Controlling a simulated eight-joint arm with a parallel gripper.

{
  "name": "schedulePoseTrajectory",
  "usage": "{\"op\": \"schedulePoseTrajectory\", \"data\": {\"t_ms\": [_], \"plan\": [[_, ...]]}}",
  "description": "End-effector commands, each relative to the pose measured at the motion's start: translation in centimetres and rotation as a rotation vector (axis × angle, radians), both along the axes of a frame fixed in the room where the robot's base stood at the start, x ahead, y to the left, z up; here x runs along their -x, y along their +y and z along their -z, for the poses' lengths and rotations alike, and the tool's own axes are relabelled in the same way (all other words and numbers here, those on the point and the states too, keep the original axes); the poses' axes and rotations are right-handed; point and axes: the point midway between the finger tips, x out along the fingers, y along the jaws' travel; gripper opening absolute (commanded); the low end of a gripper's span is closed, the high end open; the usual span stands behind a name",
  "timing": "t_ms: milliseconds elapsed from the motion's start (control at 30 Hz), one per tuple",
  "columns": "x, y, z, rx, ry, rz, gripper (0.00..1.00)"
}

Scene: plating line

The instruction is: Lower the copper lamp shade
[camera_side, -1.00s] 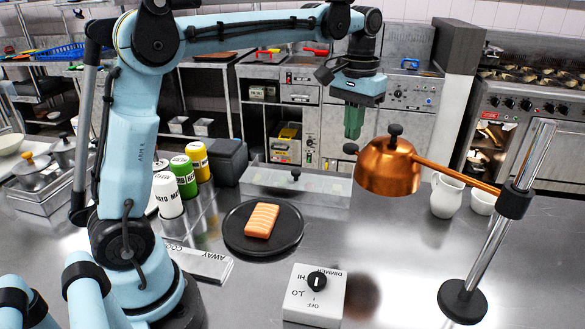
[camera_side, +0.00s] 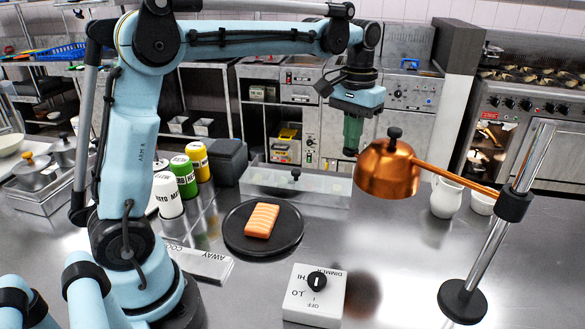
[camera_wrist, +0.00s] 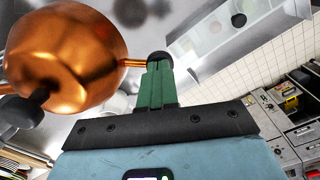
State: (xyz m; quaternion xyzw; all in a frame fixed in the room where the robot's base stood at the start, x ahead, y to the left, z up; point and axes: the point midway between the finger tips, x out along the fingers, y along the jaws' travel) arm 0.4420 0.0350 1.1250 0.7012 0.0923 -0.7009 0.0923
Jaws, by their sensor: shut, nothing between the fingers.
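The copper lamp shade (camera_side: 386,172) hangs over the counter at the end of a copper arm (camera_side: 455,178). A black collar (camera_side: 513,205) joins this arm to an upright steel post. A black knob (camera_side: 394,132) sits on top of the shade. My gripper (camera_side: 350,151) points down just left of the shade, green fingers shut and empty. In the wrist view the shade (camera_wrist: 65,55) is left of my gripper (camera_wrist: 158,68). Its side knob (camera_wrist: 157,57) is right at my fingertips; contact is unclear.
A dimmer box (camera_side: 314,294) stands on the counter below the shade. A black plate (camera_side: 236,242) with a salmon piece (camera_side: 262,220) lies to its left. A clear bin (camera_side: 296,182) stands behind. A white jug (camera_side: 446,198) is behind the lamp arm, left of the post (camera_side: 492,245).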

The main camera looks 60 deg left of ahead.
Motion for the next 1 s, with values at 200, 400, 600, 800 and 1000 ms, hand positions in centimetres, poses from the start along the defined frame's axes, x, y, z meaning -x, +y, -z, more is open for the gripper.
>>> {"op": "schedulePoseTrajectory", "data": {"t_ms": [200,400,600,800,1000], "plan": [[0.0,0.0,0.9,0.0,0.001,0.0,0.0],[0.0,0.0,1.6,0.0,0.001,0.0,0.0],[0.0,0.0,2.3,0.0,0.001,0.0,0.0],[0.0,0.0,3.0,0.0,0.0,0.0,0.0],[0.0,0.0,3.7,0.0,0.0,0.0,0.0]]}}
